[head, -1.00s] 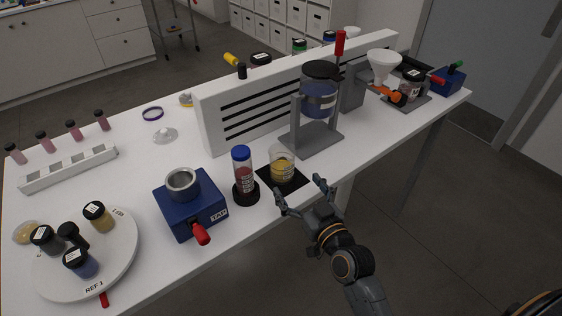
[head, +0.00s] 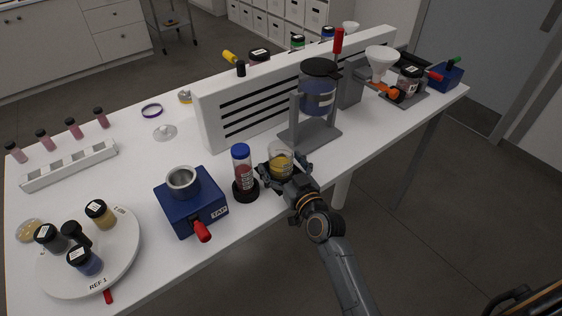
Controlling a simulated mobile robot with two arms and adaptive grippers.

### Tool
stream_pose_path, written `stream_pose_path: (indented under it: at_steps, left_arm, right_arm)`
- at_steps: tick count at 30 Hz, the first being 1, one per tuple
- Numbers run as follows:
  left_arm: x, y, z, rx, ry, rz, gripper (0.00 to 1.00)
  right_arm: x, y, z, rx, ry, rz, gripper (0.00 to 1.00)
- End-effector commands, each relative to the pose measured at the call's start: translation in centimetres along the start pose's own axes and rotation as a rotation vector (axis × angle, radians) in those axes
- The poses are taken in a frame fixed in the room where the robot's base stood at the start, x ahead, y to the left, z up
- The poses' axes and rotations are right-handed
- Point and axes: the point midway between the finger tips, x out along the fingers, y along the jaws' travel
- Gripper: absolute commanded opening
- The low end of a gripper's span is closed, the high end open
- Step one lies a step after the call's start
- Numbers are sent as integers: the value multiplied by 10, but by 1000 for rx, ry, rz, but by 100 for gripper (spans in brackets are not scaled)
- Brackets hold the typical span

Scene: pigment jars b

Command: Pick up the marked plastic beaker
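The plastic beaker (head: 281,156) is clear, with yellow material in its lower part, and stands upright near the table's front edge. My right gripper (head: 285,164) is at the beaker from the front, with a finger on each side. Its fingers look spread wider than the beaker, so it appears open around it; contact is not clear. The gripper hides the beaker's lower front and most of the black mat seen under it earlier.
A blue-capped tube (head: 242,166) in a black base stands just left of the beaker. A blue TAP box (head: 190,208) with a red handle is further left. A grey stand (head: 312,133) holding a blue-filled vessel (head: 318,90) is close behind. A white slotted panel (head: 225,110) runs behind.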

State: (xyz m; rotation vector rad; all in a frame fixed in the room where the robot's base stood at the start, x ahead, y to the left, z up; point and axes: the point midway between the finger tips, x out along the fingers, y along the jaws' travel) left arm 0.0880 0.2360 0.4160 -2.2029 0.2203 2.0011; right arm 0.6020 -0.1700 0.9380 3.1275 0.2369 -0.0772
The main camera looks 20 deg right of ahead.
Motion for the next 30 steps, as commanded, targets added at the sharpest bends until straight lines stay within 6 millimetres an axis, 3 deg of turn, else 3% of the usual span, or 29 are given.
stream_pose_path:
  at_steps: [1,8,20,26,30]
  left_arm:
    - [0,0,1,0,-2,0,44]
    - [0,0,3,-1,-5,0,44]
    - [0,0,3,-1,-5,0,44]
    - [1,0,3,-1,-5,0,44]
    - [-2,0,3,-1,-5,0,44]
  right_arm:
    - [0,0,0,0,0,0,76]
    - [0,0,0,0,0,0,29]
    - [0,0,-6,1,2,0,27]
    - [-1,-1,-31,1,7,0,27]
    - [-19,-4,-50,2,4,1,27]
